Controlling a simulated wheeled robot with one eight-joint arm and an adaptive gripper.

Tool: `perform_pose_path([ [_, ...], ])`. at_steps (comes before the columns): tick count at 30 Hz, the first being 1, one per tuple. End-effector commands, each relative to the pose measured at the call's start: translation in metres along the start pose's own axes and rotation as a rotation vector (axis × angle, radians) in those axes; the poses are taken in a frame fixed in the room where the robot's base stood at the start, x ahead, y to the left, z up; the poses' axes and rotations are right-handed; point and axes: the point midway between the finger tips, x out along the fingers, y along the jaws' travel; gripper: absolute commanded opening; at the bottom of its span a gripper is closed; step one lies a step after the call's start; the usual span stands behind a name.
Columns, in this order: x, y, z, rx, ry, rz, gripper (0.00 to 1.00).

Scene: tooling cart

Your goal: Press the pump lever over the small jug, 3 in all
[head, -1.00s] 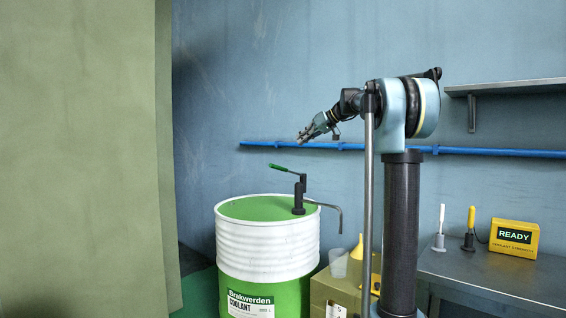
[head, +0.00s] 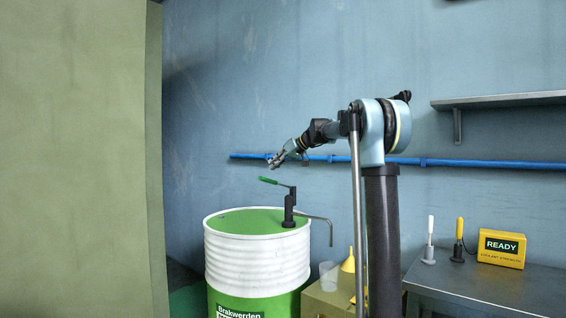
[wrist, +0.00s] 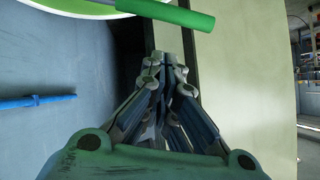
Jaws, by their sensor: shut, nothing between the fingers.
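The hand pump (head: 289,208) stands on the green top of the white and green coolant drum (head: 258,262). Its lever ends in a green handle (head: 268,181), raised above the drum top and pointing left. The spout bends down on the right, above the small clear jug (head: 328,275). My gripper (head: 271,164) is shut and empty, just above the green handle and apart from it. The wrist view shows the closed fingers (wrist: 161,58) and the green handle (wrist: 172,13) near the top edge. The jug's contents are too small to tell.
The jug stands on a box (head: 335,300) beside a yellow funnel (head: 348,262). A bench (head: 490,285) at the right holds two handled tools and a yellow READY display (head: 501,247). A blue pipe (head: 470,164) runs along the wall. A green panel (head: 75,150) fills the left.

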Motion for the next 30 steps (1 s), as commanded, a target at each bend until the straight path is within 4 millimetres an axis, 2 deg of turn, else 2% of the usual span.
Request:
perform_pose_path([
  [3, 0.011, 0.0, 0.014, 0.0, 0.0, 0.0, 0.0],
  [9, 0.023, 0.0, 0.025, 0.0, 0.0, 0.0, 0.0],
  [24, 0.026, 0.0, 0.029, -0.003, 0.0, 0.003, 0.0],
  [30, 0.032, -0.003, 0.038, -0.047, 0.0, 0.031, 0.0],
])
